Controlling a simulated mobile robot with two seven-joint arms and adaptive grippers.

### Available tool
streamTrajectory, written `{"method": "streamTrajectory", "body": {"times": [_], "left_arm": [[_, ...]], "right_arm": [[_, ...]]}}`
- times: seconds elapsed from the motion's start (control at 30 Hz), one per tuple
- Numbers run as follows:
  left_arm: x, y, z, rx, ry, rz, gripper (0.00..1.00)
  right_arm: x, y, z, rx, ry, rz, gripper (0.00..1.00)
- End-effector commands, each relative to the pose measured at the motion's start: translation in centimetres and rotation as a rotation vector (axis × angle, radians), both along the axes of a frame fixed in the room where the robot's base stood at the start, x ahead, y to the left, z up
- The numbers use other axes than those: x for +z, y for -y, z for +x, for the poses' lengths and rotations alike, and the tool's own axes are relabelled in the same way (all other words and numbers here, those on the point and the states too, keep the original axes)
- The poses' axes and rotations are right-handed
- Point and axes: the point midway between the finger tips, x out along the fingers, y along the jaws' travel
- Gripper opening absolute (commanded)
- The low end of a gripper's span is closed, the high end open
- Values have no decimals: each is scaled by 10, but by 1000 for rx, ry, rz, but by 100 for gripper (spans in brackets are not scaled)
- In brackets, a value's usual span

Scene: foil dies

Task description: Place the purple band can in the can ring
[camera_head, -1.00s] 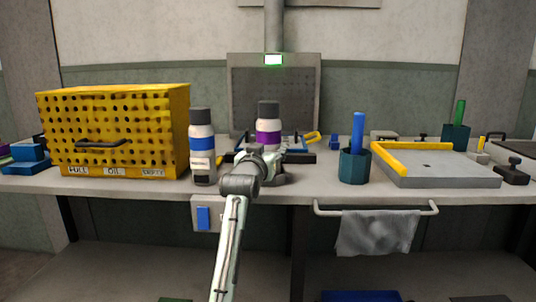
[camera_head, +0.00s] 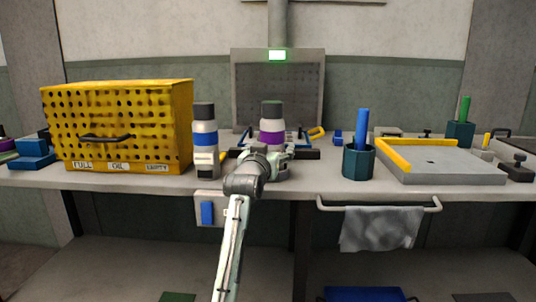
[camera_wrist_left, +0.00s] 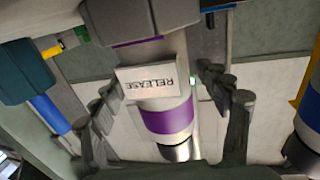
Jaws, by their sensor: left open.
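The purple band can (camera_head: 271,138) stands upright near the middle of the bench, with a dark cap and a white body. In the left wrist view the can (camera_wrist_left: 168,120) lies between my left gripper's two spread fingers (camera_wrist_left: 160,88), with its RELEASE label facing the camera. In the head view my left gripper (camera_head: 270,154) is at the can's lower part and hides its base. The gripper is open around the can; I cannot tell whether a finger touches it. I cannot make out the can ring. My right gripper is not in view.
A blue band can (camera_head: 204,140) stands left of the gripper, beside the yellow perforated cabinet (camera_head: 118,125). A teal cup (camera_head: 358,161) with a blue stick stands to the right. A grey plate (camera_head: 440,165) with yellow edging lies further right.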

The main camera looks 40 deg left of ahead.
Motion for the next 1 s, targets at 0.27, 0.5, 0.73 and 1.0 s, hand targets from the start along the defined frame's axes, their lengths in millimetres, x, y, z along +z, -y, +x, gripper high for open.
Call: {"method": "streamTrajectory", "body": {"times": [0.27,0.5,0.73,1.0], "left_arm": [[-2,19,-48,-1,-1,1,76],[-2,36,-92,-1,-2,0,76],[-9,45,-108,-6,-22,0,76],[-185,88,-127,-117,-436,-1,76]], "right_arm": [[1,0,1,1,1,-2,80],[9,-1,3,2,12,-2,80],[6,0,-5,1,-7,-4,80],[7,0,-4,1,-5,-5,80]]}}
